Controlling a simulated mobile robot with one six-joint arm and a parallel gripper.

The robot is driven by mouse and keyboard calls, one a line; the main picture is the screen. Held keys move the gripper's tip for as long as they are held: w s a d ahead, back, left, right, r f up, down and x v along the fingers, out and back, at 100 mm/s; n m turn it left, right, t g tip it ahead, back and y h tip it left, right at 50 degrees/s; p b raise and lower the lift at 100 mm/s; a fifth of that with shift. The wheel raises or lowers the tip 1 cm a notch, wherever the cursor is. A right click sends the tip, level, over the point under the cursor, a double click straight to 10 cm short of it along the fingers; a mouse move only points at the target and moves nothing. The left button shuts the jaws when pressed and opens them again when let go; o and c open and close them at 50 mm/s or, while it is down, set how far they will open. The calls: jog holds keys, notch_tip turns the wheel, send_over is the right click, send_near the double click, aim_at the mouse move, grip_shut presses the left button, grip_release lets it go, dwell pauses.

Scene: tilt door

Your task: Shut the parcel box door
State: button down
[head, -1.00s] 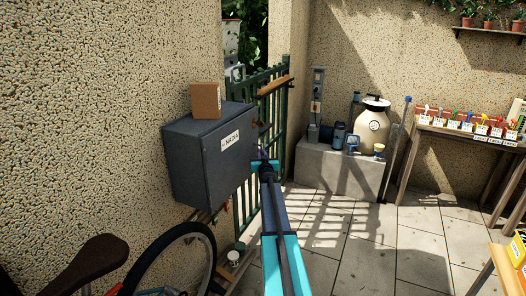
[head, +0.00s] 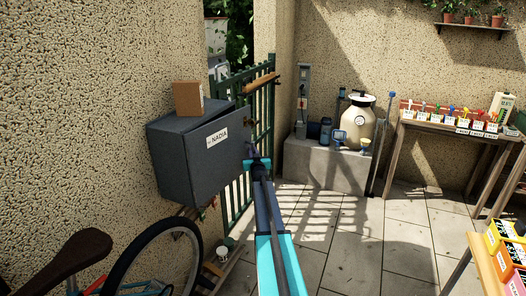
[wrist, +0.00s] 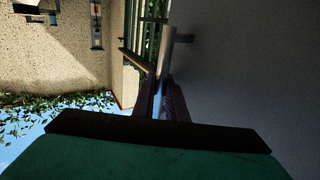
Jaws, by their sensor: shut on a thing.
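The dark grey parcel box (head: 172,165) hangs on the rough wall at left in the head view. Its door (head: 215,165), with a white NADIA label, stands ajar, its right edge out from the box. My gripper (head: 256,158) is at that right edge. In the wrist view the door fills the right side as a plain grey face (wrist: 245,70). There my gripper (wrist: 165,85) has its dark fingers close together at the lower end of a pale bar-like handle (wrist: 166,52) beside the door. The exact contact is dark and hard to make out.
A cardboard parcel (head: 188,98) stands on the box. A bicycle (head: 150,262) leans below it. A green gate (head: 240,185) is behind the door. A stone block (head: 325,165) with a sprayer and a bench (head: 455,130) stand farther back.

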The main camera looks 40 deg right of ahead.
jog(key=c, duration=2)
grip_release()
jog(key=shift+a+r, duration=0.2)
jog(key=shift+a, duration=0.05)
jog(key=shift+s, duration=0.15)
jog(key=shift+s+d+f, duration=0.15)
jog(key=b+v, duration=0.3)
jog(key=v, duration=1)
jog(key=shift+s+a, duration=0.2)
jog(key=shift+a, duration=0.15)
